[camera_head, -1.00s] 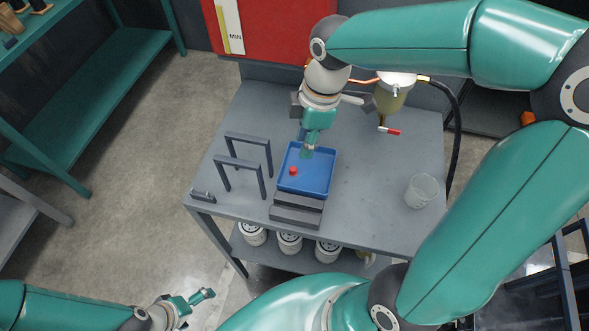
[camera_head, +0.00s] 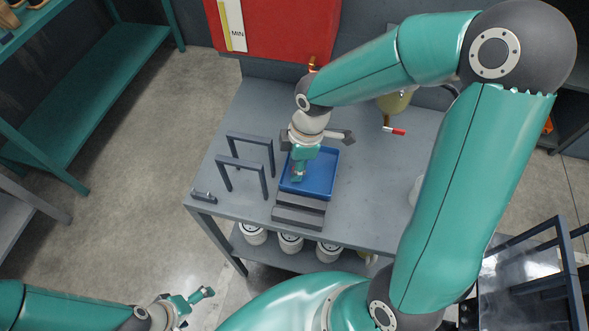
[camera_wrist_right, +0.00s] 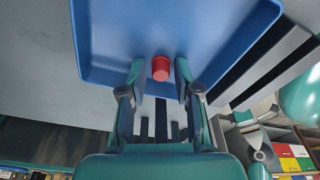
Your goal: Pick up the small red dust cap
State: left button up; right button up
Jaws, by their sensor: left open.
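The small red dust cap (camera_wrist_right: 161,68) lies in the blue tray, near its wall, in the right wrist view. In the head view it is hidden behind my right gripper. The blue tray (camera_head: 325,184) sits on the grey workbench. My right gripper (camera_head: 298,177) points down into the tray; in the wrist view its fingers (camera_wrist_right: 160,82) are spread, one on each side of the cap. I cannot tell whether they touch it. My left gripper (camera_head: 210,292) is open and empty, low at the left, away from the bench.
Two dark upright frames (camera_head: 243,168) stand left of the tray. A grey stepped block (camera_head: 298,212) lies in front of it. A red-handled valve (camera_head: 394,130) hangs at the back right. A clear beaker (camera_head: 415,190) is partly hidden by my right arm.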

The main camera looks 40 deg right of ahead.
jog(key=c, duration=0.5)
jog(key=shift+r, duration=0.2)
notch_tip(320, 180, up, 33)
jog(key=p, duration=0.6)
jog(key=shift+f, duration=0.15)
jog(key=shift+f, duration=0.1)
dwell(0.6)
